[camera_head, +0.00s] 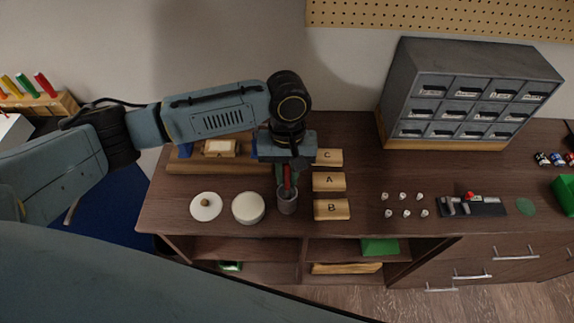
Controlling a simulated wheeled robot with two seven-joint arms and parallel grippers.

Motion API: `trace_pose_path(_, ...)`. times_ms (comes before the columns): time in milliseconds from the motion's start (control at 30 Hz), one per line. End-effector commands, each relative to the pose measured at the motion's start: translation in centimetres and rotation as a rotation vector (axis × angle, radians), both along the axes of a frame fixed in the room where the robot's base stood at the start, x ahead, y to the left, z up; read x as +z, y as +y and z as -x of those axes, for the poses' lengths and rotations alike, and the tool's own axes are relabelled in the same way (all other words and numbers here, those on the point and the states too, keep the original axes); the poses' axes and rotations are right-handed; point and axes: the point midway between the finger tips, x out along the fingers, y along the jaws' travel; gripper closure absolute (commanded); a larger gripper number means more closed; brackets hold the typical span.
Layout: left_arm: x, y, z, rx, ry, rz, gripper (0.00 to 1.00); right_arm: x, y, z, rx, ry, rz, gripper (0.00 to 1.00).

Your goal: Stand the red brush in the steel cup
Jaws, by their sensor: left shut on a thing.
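The red brush (287,174) is held upright by my left gripper (287,172), which points straight down and is shut on it. The steel cup (287,204) stands on the brown bench top directly below the gripper. The brush's lower end reaches the cup's mouth and appears to be inside it; the cup wall hides its tip. I cannot tell if it touches the bottom. My right gripper is not in view.
Wooden blocks marked C (328,157), A (330,181) and B (332,209) lie just right of the cup. A white round tub (248,208) and a white lid (205,206) are left of it. A grey drawer cabinet (465,95) stands at the back right.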

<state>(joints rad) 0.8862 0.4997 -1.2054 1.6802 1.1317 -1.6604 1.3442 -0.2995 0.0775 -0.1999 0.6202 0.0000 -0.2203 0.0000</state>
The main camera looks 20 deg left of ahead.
Motion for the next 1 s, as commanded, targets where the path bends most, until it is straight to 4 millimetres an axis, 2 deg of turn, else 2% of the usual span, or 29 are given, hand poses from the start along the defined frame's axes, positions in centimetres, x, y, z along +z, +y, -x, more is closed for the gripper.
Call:
trace_pose_path(400, -0.6, 0.0, 0.0, 0.000, 0.001, 0.001, 1.00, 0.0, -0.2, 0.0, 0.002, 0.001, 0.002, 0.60)
trace_pose_path(433, -0.6, 0.0, 0.0, 0.000, 0.001, 0.001, 0.78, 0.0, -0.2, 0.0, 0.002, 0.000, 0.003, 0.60)
trace_pose_path(600, -0.6, 0.0, 0.0, 0.000, 0.001, 0.001, 0.57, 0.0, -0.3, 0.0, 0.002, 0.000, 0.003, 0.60)
trace_pose_path(867, -0.6, 0.0, 0.0, 0.000, 0.000, 0.000, 0.57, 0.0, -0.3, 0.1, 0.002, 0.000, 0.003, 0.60)
trace_pose_path(1000, 0.4, 0.0, -0.2, 0.000, -0.002, 0.001, 0.57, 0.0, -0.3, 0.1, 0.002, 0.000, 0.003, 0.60)
